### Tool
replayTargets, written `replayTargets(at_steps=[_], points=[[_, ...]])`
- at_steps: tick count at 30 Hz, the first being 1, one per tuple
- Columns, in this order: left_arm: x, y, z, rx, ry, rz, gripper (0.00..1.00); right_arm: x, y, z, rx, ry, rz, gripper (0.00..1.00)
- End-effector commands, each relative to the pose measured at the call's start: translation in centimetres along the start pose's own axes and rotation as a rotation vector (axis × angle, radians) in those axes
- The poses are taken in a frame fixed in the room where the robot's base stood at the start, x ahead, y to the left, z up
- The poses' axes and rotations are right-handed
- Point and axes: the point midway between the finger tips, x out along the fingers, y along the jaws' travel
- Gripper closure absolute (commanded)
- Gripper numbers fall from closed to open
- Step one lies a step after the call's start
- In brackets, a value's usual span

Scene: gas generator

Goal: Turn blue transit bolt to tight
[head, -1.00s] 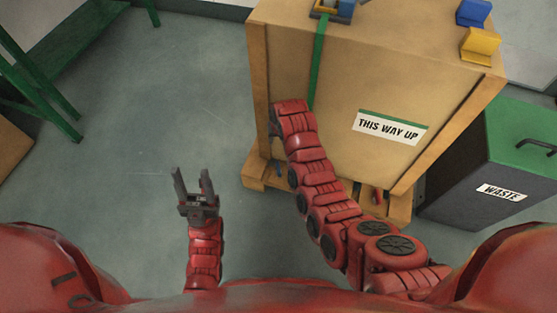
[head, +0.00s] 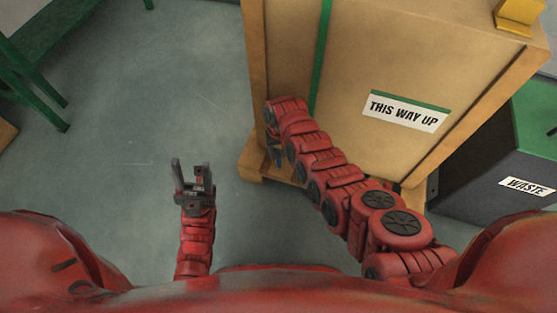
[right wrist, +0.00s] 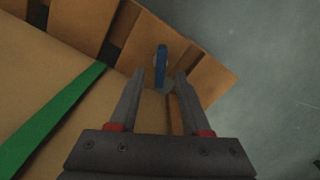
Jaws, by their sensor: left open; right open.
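The blue transit bolt (right wrist: 161,62) shows in the right wrist view as an upright blue handle on a pale round base, at the wooden pallet foot of the crate. My right gripper (right wrist: 160,73) is open, its two fingertips on either side of the bolt in the picture. The bolt appears beyond the tips, with no visible contact. In the head view my right arm reaches to the crate's left lower edge, and its links mostly hide that gripper. My left gripper (head: 191,166) is open and empty over the floor, left of the crate.
The large wooden crate (head: 350,60) carries a green strap (head: 320,60) and a "THIS WAY UP" label (head: 405,111). A dark waste bin (head: 480,165) with a green lid stands to its right. Green metal legs (head: 35,95) stand at the left. The floor between is clear.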

Motion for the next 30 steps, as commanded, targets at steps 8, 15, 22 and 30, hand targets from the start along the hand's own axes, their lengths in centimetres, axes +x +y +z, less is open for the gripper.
replayTargets(at_steps=[8,15,22,30], points=[[-1.6,1.0,0.5,-0.016,-0.002,0.041,0.50,3.4,-0.1,0.1,-0.003,-0.002,0.000,0.53],[-1.5,1.1,0.5,-0.018,-0.003,0.047,0.50,3.5,-0.1,0.0,-0.002,0.000,-0.001,0.53],[-1.5,1.1,0.5,-0.018,-0.003,0.046,0.50,3.5,-0.1,0.0,-0.002,0.000,-0.001,0.74],[-1.5,1.1,0.5,-0.017,-0.003,0.046,0.50,3.5,-0.1,0.0,-0.002,0.000,-0.001,1.00]])
